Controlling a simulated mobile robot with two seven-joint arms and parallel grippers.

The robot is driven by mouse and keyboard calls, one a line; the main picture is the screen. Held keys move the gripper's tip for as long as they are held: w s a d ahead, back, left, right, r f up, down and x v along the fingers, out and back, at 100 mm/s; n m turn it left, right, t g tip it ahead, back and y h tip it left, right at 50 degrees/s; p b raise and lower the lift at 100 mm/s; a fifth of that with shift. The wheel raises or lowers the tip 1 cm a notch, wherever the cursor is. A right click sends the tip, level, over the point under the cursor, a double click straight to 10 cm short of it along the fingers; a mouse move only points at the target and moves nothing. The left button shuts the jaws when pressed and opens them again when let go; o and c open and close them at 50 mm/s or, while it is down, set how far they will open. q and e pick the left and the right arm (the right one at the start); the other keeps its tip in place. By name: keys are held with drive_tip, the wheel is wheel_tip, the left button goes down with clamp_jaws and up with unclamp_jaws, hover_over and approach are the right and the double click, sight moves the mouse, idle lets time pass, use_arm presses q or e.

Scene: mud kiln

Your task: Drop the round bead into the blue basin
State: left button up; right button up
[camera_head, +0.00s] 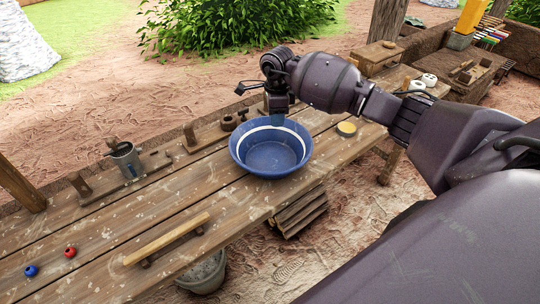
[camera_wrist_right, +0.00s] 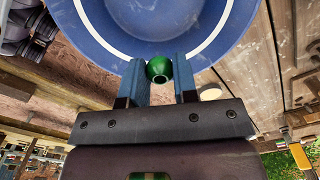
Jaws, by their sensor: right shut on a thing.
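The blue basin (camera_head: 270,160) with a white band inside stands upright on the wooden table and looks empty where I can see into it. In the right wrist view the basin (camera_wrist_right: 100,28) fills the top. My right gripper (camera_head: 278,118) is over the basin's back rim, pointing down. In the wrist view its two blue fingers are shut on a round green bead (camera_wrist_right: 159,68) with a dark hole, held in front of the basin. The bead is hidden in the head view. My left gripper is not in view.
A red bead (camera_head: 70,252) and a blue bead (camera_head: 31,270) lie at the table's front left. A wooden bar (camera_head: 168,238) lies nearer the middle. A small yellow-topped round thing (camera_head: 346,129) sits right of the basin.

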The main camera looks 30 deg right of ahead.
drive_tip(key=shift+f, duration=0.8)
drive_tip(key=o, duration=1)
wheel_tip(320, 180, up, 11)
drive_tip(key=shift+f, duration=0.1)
